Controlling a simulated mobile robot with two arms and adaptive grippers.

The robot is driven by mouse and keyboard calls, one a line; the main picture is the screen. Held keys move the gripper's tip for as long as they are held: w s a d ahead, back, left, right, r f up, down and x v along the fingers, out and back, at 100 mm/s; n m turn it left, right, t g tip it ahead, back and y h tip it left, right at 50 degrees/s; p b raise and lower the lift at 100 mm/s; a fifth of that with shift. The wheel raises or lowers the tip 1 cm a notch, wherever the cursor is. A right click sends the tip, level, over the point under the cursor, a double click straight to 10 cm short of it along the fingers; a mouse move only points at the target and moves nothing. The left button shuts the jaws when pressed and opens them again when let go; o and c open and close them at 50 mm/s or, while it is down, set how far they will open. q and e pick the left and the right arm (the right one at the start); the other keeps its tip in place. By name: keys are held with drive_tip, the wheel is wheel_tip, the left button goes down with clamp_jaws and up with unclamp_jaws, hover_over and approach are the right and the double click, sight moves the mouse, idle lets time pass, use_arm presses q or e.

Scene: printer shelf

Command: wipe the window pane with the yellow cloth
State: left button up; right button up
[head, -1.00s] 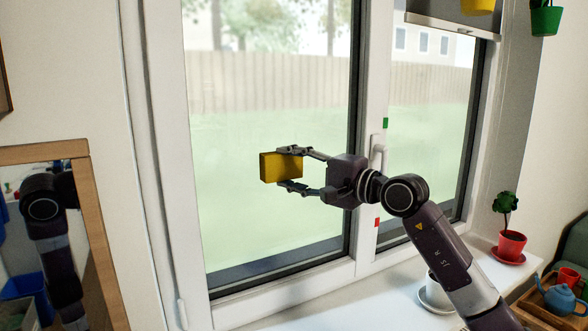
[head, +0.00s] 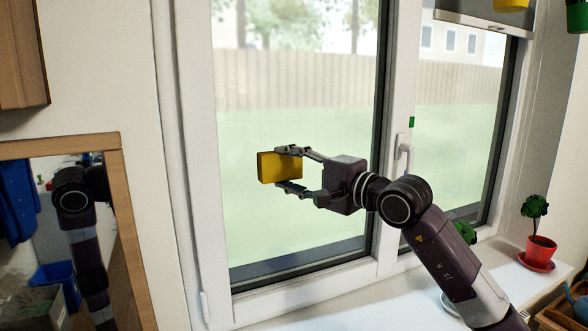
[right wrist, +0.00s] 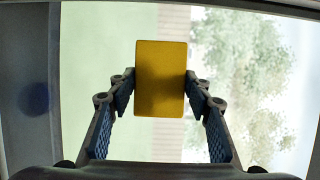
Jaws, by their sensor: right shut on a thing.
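The yellow cloth (head: 278,167) looks like a small block. My right gripper (head: 290,170) is shut on it, one finger above and one below in the head view. In the right wrist view the cloth (right wrist: 160,78) stands out between the fingertips (right wrist: 158,92), in front of the glass. The window pane (head: 310,120) is the large left one, in a white frame. The cloth is in front of its left part, around mid-height. I cannot tell whether it touches the glass. My left gripper is not in view.
A white window handle (head: 402,155) is right of the pane. A white sill (head: 350,305) runs below, with a red plant pot (head: 540,250) at right. A wood-framed mirror (head: 125,200) stands at left with an arm's reflection. A wooden cabinet (head: 22,55) hangs above it.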

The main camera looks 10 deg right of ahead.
drive_tip(key=shift+s+f+b, duration=0.2)
drive_tip(key=shift+s+b, duration=0.4)
drive_tip(key=s+b, duration=0.1)
drive_tip(key=s, duration=0.1)
drive_tip(key=s+d+b, duration=0.1)
drive_tip(key=s, duration=0.1)
drive_tip(key=shift+s+r, duration=0.2)
drive_tip(key=shift+s, duration=0.15)
drive_tip(key=shift+s+d+b, duration=0.1)
drive_tip(key=shift+b, duration=0.3)
drive_tip(key=shift+s+d+b, duration=0.15)
drive_tip(key=shift+s+b, duration=0.2)
drive_tip(key=shift+s, duration=0.35)
drive_tip(key=shift+s+d+b, duration=0.1)
drive_tip(key=shift+s+b, duration=0.2)
drive_tip(key=shift+s, duration=0.35)
